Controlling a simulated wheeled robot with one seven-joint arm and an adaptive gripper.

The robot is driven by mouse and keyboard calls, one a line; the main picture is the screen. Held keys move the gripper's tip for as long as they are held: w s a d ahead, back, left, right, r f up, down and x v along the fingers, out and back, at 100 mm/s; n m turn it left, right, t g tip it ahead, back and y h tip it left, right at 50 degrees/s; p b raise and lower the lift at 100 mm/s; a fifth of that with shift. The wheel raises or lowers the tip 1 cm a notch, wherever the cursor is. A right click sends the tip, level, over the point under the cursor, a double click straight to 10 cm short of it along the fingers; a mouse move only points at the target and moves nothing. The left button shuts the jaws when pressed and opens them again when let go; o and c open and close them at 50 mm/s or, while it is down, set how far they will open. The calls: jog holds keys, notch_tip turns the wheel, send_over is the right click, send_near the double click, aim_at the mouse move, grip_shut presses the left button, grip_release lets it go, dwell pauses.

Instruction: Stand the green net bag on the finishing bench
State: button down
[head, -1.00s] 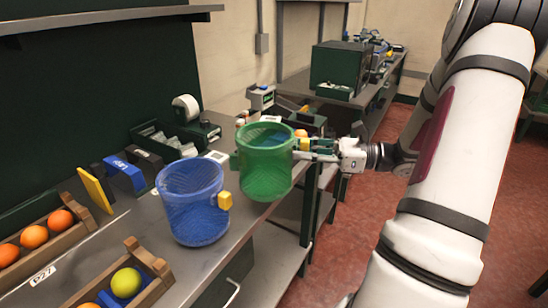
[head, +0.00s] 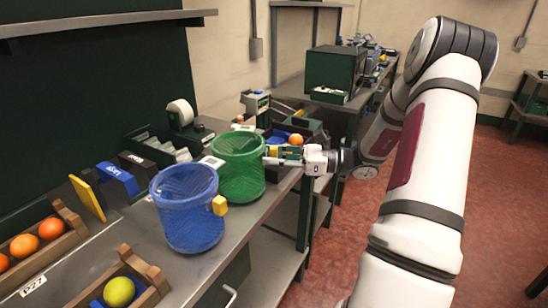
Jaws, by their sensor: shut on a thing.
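The green net bag (head: 238,170) is an open, round mesh tub. It is upright over the metal bench (head: 122,226), just behind and right of the blue net bag (head: 187,212). My gripper (head: 274,155) reaches in from the right and is shut on the green bag's right side near the rim. The fingertips are small here and their exact hold is hard to see. The blue bag hides the green bag's lower left, and I cannot tell whether its base touches the bench top. The blue bag stands upright, with a yellow tab on its right side.
Wooden crates with oranges (head: 52,228) and a yellow-green fruit (head: 119,291) are at the near left. A label printer (head: 181,114) and dark bins stand behind the bags. A dark tray with an orange (head: 296,139) is beyond my gripper. Red floor lies right of the bench.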

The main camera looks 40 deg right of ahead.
jog(key=c, duration=1.3)
grip_release()
jog(key=shift+f, duration=0.1)
